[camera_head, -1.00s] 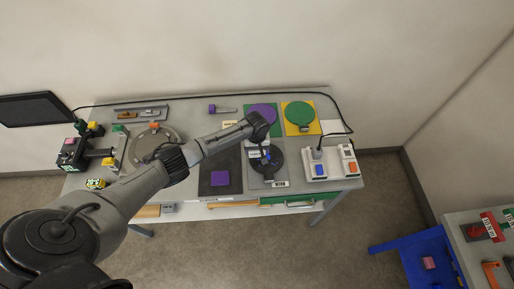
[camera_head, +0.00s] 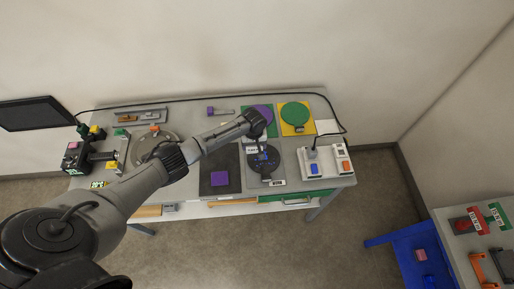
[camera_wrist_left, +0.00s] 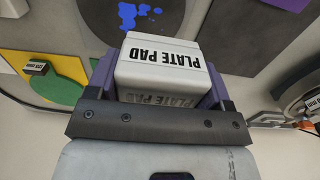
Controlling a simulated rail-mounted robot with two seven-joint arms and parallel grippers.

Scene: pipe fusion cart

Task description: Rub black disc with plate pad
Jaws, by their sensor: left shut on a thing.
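The black disc (camera_head: 268,167) lies on a grey plate at the right-middle of the table. Blue marks show on its face, and it also shows at the top of the left wrist view (camera_wrist_left: 120,8). My left gripper (camera_head: 258,143) is over the far side of the disc. In the left wrist view its purple fingers (camera_wrist_left: 165,80) are shut on the white plate pad (camera_wrist_left: 165,58), whose printed label faces the camera. I cannot tell whether the pad touches the disc. My right gripper is not in view.
Purple and green discs (camera_head: 295,112) lie behind on coloured squares. A white switch box (camera_head: 325,161) with a cable stands right. A blue tray (camera_head: 400,258) is at lower right.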

